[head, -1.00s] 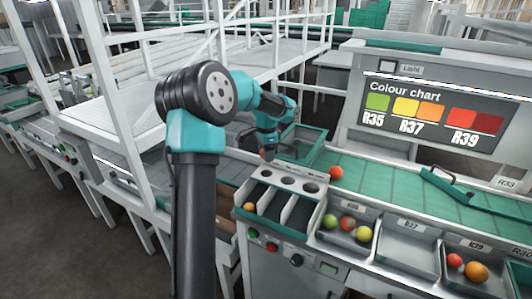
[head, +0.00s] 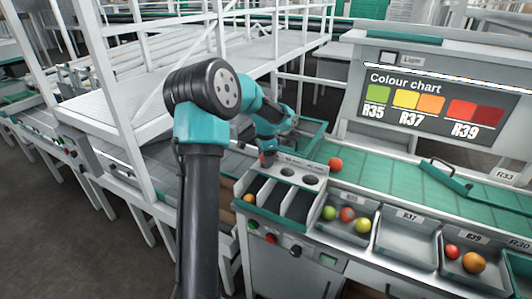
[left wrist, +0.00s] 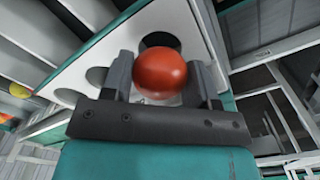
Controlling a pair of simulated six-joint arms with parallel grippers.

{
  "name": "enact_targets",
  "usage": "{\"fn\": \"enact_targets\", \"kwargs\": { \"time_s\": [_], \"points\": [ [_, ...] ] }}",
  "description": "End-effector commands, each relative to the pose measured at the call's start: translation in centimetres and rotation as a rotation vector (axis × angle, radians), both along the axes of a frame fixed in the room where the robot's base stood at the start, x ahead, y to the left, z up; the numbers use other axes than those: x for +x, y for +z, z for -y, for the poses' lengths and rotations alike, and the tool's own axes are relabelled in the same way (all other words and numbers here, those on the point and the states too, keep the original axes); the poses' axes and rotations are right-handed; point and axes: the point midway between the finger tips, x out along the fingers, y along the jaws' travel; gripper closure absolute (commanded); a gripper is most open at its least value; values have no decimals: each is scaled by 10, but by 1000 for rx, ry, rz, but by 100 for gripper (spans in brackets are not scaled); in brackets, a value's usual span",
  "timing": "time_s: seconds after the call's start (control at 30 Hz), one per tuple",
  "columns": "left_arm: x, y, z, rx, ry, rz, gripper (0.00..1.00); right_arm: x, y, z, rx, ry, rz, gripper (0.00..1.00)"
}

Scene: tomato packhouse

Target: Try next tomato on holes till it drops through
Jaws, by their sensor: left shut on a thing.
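My left gripper (head: 268,158) is shut on a red tomato (left wrist: 160,72), which sits between the two fingers in the left wrist view. In the head view the gripper is low at the left end of the white sizing plate (head: 299,176) and covers its left hole. The middle hole (head: 287,171) and right hole (head: 310,180) are uncovered. In the left wrist view one dark hole (left wrist: 158,40) shows just beyond the tomato and another (left wrist: 97,75) beside a finger. I cannot tell whether the tomato touches the plate. My right gripper is not in view.
Under the plate are open lanes; an orange tomato (head: 250,198) lies in the left one. Another red tomato (head: 335,164) rests on the green belt (head: 390,182). Front bins hold several tomatoes; the R37 bin (head: 402,240) is empty. A green-rimmed tray (head: 312,130) stands behind.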

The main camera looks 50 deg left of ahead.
Motion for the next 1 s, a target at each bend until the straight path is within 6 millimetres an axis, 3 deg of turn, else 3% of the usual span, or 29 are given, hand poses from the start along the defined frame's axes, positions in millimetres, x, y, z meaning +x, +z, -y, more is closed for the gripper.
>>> {"fn": "enact_targets", "kwargs": {
  "time_s": [0.67, 0.7, 1.0],
  "points": [
    [0, -6, 0, 1, 0, 1, 58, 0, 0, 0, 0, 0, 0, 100],
    [0, -6, 0, 0, 0, 1, 44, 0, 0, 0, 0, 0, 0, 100],
    [0, -6, 0, 0, 0, 1, 17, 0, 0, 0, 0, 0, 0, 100]
  ]
}}
